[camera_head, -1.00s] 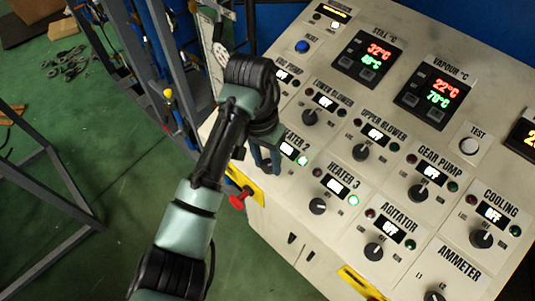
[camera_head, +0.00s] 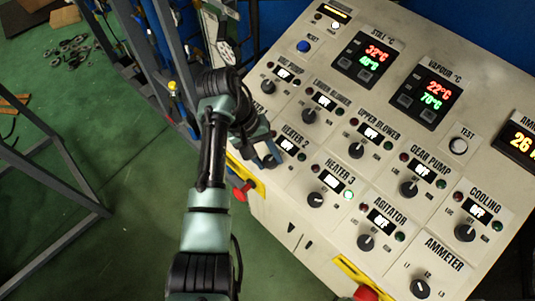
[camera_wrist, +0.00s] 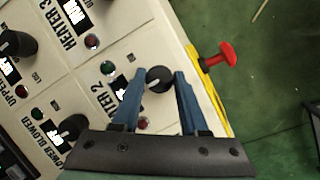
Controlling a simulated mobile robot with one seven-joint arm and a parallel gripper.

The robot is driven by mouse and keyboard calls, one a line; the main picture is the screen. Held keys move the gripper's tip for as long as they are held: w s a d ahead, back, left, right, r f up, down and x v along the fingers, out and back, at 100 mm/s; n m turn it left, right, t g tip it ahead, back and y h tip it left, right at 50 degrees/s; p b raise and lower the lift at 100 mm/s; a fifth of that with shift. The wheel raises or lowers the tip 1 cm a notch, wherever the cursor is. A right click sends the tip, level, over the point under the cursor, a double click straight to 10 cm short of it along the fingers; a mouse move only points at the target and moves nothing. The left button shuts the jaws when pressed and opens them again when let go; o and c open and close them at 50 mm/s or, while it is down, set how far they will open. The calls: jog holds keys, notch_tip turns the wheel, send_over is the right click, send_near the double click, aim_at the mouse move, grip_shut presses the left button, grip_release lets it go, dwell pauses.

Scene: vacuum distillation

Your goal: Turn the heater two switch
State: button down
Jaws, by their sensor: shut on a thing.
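The heater two switch (camera_wrist: 158,79) is a round black knob below the HEATER 2 label (camera_head: 294,139) on the beige panel. In the wrist view it sits between the blue fingers of my gripper (camera_wrist: 160,75), which is shut on it near the fingertips. In the head view my gripper (camera_head: 268,156) reaches down to the panel's left edge and hides the knob. The heater two green lamp (camera_wrist: 121,60) looks dark, and its red lamp (camera_wrist: 143,122) shows beside a finger.
The heater three knob (camera_head: 315,200) stands to the lower right, its green lamp (camera_head: 348,195) lit. The lower blower knob (camera_head: 309,116) is above. A red knob on a yellow plate (camera_wrist: 226,54) juts from the panel's front side.

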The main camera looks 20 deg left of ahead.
dwell(0.5)
jog(key=shift+c, duration=2.2)
grip_release()
jog(key=shift+a+r+b, duration=0.3)
jog(key=shift+r+b, duration=0.05)
jog(key=shift+r, duration=0.1)
jog(key=v, duration=1.2)
jog(key=shift+s+d, duration=0.1)
